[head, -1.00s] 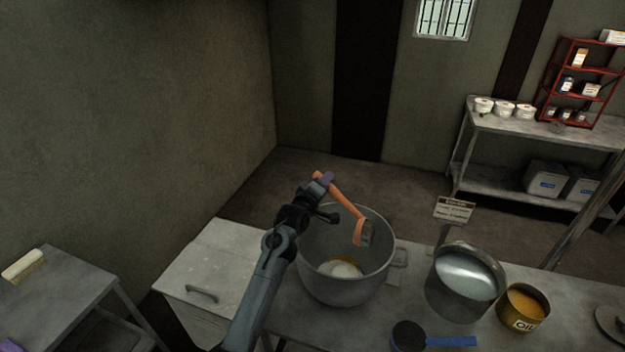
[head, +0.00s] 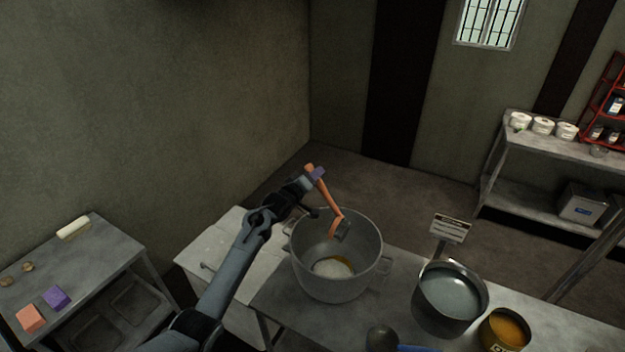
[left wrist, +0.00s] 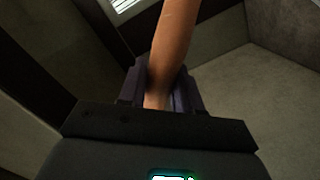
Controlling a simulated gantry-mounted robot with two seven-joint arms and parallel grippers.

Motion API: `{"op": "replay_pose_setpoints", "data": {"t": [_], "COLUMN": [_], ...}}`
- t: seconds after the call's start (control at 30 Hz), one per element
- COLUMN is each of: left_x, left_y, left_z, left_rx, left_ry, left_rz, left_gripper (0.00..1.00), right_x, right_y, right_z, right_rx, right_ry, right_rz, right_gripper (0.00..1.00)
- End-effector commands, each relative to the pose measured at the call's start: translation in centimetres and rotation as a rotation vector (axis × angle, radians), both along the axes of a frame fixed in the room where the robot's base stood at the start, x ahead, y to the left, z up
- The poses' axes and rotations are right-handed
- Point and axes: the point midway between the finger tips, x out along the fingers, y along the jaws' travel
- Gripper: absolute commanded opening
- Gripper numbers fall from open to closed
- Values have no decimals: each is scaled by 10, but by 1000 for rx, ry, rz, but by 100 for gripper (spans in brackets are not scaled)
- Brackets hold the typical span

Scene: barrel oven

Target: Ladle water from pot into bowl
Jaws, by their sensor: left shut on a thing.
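My left gripper (head: 316,176) is shut on the orange handle of the ladle (head: 328,200). The gripper also shows in the left wrist view (left wrist: 160,90), closed around the handle. The ladle's grey head hangs over the large grey bowl (head: 372,272), near its far rim; I cannot tell whether it holds water. In the bowl lie a white heap (head: 332,267) and something yellow. The grey pot (head: 420,308), holding bluish water (head: 450,290), stands right of the bowl on the same table. My right gripper is not in view.
An oil tin (head: 503,330) stands right of the pot. A sign (head: 451,228) stands behind the pot. A blue-handled scoop (head: 383,339) lies at the front. A side table (head: 75,265) at left carries orange and purple blocks. A shelf table stands at back right.

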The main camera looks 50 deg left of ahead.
Motion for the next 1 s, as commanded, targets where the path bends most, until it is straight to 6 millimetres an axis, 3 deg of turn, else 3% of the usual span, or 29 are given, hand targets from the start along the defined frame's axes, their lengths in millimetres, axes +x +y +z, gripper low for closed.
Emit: {"op": "replay_pose_setpoints", "data": {"t": [0.3,0.47,0.6,0.77,1.0], "left_x": [13,22,30,40,50], "left_y": [-53,-90,-122,-160,-202], "left_z": [45,53,51,40,5], "left_rx": [361,587,781,999,1296], "left_ry": [84,140,187,244,321], "left_rz": [-2,-1,1,-1,-1], "left_gripper": [0,0,0,0,0], "right_x": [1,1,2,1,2], "right_y": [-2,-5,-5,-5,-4], "right_z": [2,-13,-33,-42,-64], "right_rx": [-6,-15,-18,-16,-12], "right_ry": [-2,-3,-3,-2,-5], "right_rz": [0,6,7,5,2], "right_gripper": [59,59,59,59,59]}}
